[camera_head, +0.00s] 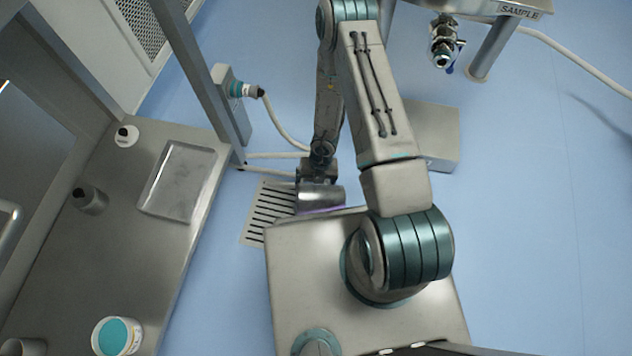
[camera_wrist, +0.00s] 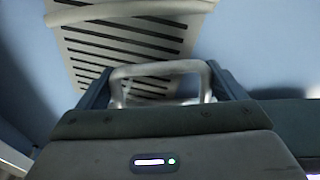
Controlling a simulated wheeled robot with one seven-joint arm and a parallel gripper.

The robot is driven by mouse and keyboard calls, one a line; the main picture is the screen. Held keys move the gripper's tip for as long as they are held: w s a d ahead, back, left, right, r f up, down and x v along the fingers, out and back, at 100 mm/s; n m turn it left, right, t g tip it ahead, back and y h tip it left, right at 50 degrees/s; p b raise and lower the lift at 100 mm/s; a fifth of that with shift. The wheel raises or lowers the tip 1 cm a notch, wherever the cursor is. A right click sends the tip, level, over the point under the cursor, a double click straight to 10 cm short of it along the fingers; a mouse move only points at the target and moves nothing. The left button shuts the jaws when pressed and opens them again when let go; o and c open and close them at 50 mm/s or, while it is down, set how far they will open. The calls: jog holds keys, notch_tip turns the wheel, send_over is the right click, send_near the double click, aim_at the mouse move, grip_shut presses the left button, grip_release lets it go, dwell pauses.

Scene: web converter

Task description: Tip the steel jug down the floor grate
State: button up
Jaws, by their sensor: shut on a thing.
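The steel jug (camera_head: 322,197) hangs low at the end of my arm, beside the right edge of the floor grate. It looks tilted well over, on its side; its mouth and any contents are hidden. My gripper (camera_head: 317,172) is shut on the jug. In the wrist view, a pale metal loop, seemingly the jug's handle (camera_wrist: 160,68), shows between the fingers. The slotted floor grate (camera_head: 266,208) lies in the blue floor, left of the jug; in the wrist view the grate (camera_wrist: 125,35) shows beyond the loop.
A steel bench (camera_head: 125,235) at left carries a shallow tray (camera_head: 180,182), a teal-filled tub (camera_head: 116,336) and small containers. A white hose (camera_head: 285,132) runs behind the grate. A grey box (camera_head: 432,135) stands behind my arm.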

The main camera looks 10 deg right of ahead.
jog(key=shift+a+r+m+g+h+p, duration=0.15)
jog(key=shift+a+r+h+p, duration=0.3)
jog(key=shift+h, duration=0.6)
jog(key=shift+a+r+m+g+h+p, duration=0.1)
jog(key=shift+r+h+p, duration=0.15)
jog(key=shift+r+h, duration=0.6)
jog(key=shift+a+r+m+g+h+p, duration=0.15)
jog(key=shift+a+r+h+p, duration=0.2)
jog(key=shift+h, duration=0.95)
jog(key=shift+d, duration=0.15)
dwell(0.6)
